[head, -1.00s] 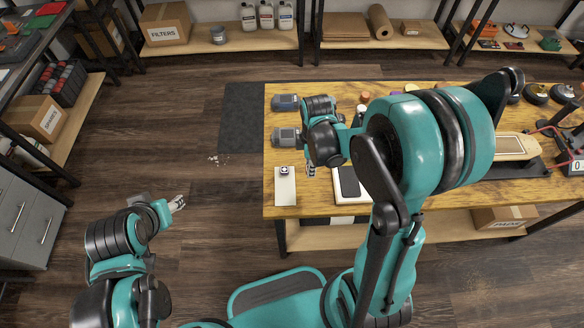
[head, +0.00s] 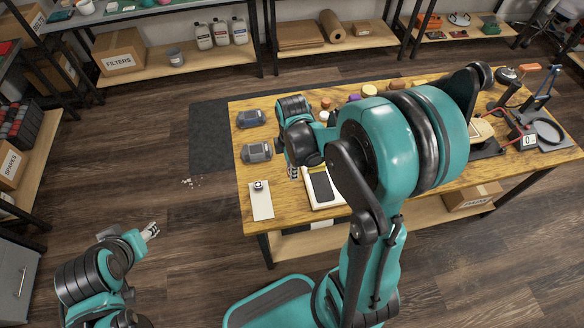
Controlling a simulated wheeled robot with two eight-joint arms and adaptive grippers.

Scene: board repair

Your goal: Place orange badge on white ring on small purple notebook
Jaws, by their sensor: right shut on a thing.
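My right gripper (head: 293,172) is low over the table's near left part, at the left edge of a white tray with a black flat panel (head: 322,184). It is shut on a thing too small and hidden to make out. My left gripper (head: 151,231) hangs over the floor left of the table, away from everything; its jaws are too small to read. I cannot pick out an orange badge, a white ring or a purple notebook for certain. A small purple thing (head: 354,97) lies at the table's back, and my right arm covers much of the middle.
A white card with a small dark round part (head: 262,207) lies at the table's near left. Two grey devices, one at the back (head: 250,118) and one nearer (head: 256,152), sit on the left edge. A magnifier stand (head: 548,130) stands at the right.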

